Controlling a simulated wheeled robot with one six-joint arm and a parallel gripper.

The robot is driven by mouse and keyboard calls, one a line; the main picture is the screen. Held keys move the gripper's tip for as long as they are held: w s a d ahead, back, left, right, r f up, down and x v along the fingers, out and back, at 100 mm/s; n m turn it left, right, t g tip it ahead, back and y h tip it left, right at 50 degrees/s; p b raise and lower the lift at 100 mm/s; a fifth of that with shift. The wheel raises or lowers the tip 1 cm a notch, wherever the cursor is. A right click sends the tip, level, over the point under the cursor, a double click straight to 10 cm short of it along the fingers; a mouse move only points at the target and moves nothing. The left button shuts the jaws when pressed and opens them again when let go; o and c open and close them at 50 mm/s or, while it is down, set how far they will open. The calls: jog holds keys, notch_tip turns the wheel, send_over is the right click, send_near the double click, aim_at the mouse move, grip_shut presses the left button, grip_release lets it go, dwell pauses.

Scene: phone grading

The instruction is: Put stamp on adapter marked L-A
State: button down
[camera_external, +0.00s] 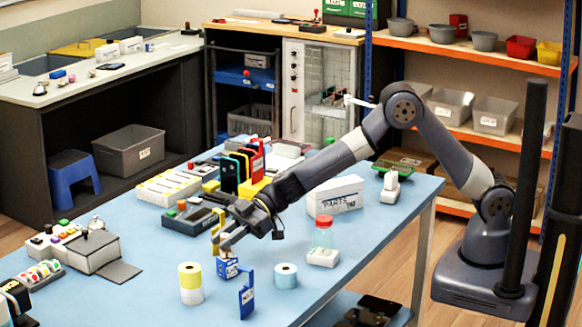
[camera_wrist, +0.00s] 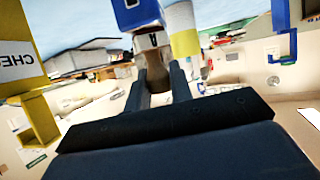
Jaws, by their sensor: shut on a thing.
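My gripper (camera_external: 224,250) is over the near part of the blue table, shut on a small blue and white piece (camera_external: 228,268). A white block like an adapter (camera_external: 390,189) stands at the table's right. Another low white block (camera_external: 322,258) is by a red-capped jar. I cannot read an L-A mark on either.
A yellow stand (camera_external: 215,238) is close beside my gripper and shows large at left in the wrist view (camera_wrist: 38,120). A yellow-white roll (camera_external: 190,284), a blue stand (camera_external: 247,295) and a blue-white roll (camera_external: 286,277) stand nearby. A white parts box (camera_external: 336,198) is behind.

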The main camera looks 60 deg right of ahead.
jog(key=c, duration=1.3)
grip_release()
jog(key=shift+o, duration=0.2)
jog(key=shift+r+p, duration=0.15)
jog(key=shift+p, duration=0.2)
jog(key=shift+d, duration=0.3)
jog(key=b+v, duration=0.3)
jog(key=v, duration=0.8)
jog(key=shift+d, duration=0.2)
jog(key=shift+s+r, duration=0.1)
jog(key=shift+s, duration=0.05)
jog(key=p+x, duration=0.3)
jog(key=x, duration=0.8)
jog(key=shift+a, duration=0.4)
jog(key=shift+a+f, duration=0.15)
jog(key=shift+f, duration=0.05)
jog(key=shift+f+b, duration=0.15)
jog(key=shift+b, duration=0.2)
